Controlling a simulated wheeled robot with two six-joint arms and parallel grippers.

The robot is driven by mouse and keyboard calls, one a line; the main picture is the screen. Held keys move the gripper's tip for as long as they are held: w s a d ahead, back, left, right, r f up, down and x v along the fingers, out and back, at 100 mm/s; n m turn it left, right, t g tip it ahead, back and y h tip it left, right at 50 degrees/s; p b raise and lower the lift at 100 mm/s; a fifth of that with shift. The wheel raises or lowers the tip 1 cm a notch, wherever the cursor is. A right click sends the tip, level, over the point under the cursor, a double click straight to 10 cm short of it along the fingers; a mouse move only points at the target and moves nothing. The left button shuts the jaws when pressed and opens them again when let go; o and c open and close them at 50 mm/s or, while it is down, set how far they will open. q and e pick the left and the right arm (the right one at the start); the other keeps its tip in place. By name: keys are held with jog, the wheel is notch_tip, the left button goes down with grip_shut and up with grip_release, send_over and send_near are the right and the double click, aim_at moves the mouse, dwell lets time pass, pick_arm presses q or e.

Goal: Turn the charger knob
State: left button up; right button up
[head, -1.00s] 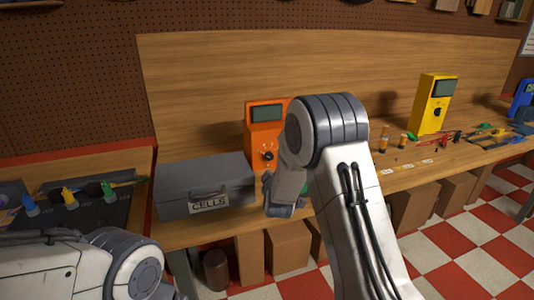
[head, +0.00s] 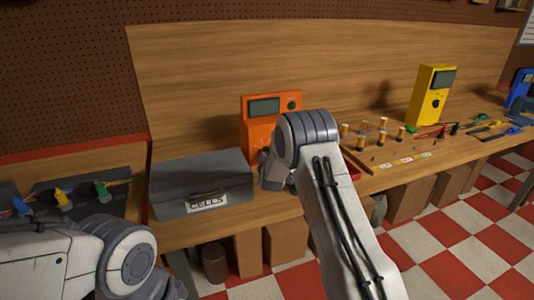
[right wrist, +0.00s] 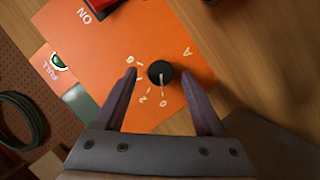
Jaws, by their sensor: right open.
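The orange charger (head: 259,131) stands on the bench, upright, with a dark screen and a green button on its face. Its black knob (right wrist: 161,72) shows in the right wrist view, with a pale pointer line and white scale marks around it. My right gripper (right wrist: 165,78) is open, one finger on each side of the knob with clear gaps to it. In the head view my right arm hides the knob and most of the gripper (head: 268,172). My left arm shows at the lower left, but its gripper is out of view.
A grey box marked CELLS (head: 201,178) stands left of the charger. A board with several orange cells (head: 400,160) lies to the right. A yellow meter (head: 433,95) stands farther right. A coiled green cable (right wrist: 18,125) shows in the right wrist view.

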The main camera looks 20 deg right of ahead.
jog(key=shift+w, duration=0.25)
grip_shut()
